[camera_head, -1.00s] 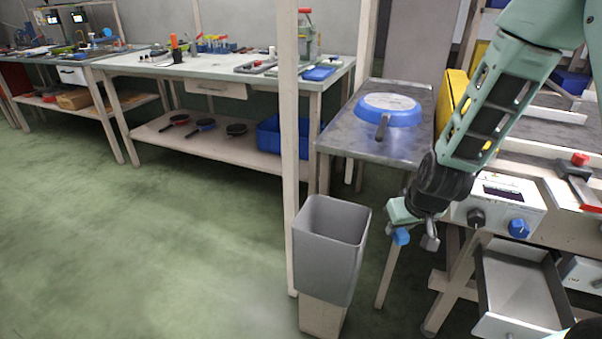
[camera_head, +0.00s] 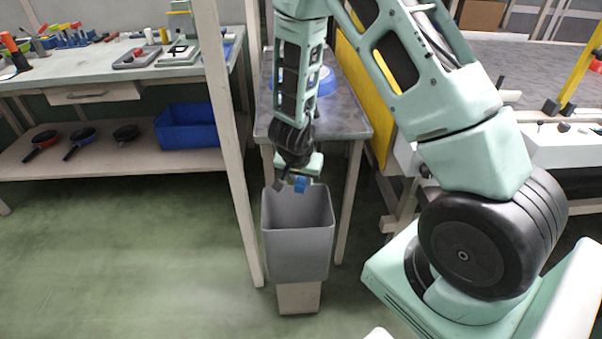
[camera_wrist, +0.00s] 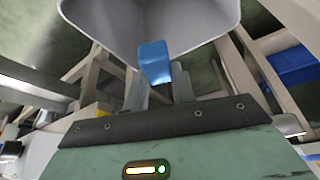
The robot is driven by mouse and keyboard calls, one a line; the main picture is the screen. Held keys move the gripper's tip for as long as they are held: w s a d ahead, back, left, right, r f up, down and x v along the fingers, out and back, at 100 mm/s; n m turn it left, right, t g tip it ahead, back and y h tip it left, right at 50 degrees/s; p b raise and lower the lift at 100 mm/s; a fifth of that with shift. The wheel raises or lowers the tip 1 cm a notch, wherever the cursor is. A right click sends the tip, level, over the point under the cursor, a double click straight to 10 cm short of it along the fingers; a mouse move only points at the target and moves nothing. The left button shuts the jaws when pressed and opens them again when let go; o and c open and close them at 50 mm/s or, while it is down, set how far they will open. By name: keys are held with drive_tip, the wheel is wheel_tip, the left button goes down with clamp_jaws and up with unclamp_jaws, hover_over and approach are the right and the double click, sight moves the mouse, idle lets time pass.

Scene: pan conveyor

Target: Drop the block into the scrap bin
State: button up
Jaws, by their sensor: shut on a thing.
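The blue block (camera_head: 301,184) is held at the tips of my gripper (camera_head: 290,184), which is shut on it. The scrap bin (camera_head: 298,252) is an open grey bin on a pale base, standing upright on the floor. In the head view the block and fingertips appear at the far rim of the bin's mouth, a little above it. In the wrist view the block (camera_wrist: 154,62) sticks out between the two fingers (camera_wrist: 160,88) and overlaps the near edge of the bin's opening (camera_wrist: 200,22). The exact height over the rim is hard to tell.
A metal table (camera_head: 345,118) with a blue pan (camera_head: 327,80), partly hidden by my arm, stands behind the bin. A pale post (camera_head: 228,150) rises close to the bin's left. A workbench (camera_head: 95,75) with pans below is further left. Green floor is clear in front.

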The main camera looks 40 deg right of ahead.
drive_tip(key=shift+f+b, duration=3)
drive_tip(key=shift+b, duration=0.25)
drive_tip(key=o, duration=1)
wheel_tip(320, 180, up, 16)
drive_tip(key=p, duration=1.1)
hover_over(302, 193)
drive_tip(key=s+a, duration=0.2)
drive_tip(key=a, duration=0.2)
drive_tip(key=shift+w+d+r, duration=0.1)
drive_tip(key=shift+w+d, duration=0.1)
drive_tip(key=shift+d, duration=0.05)
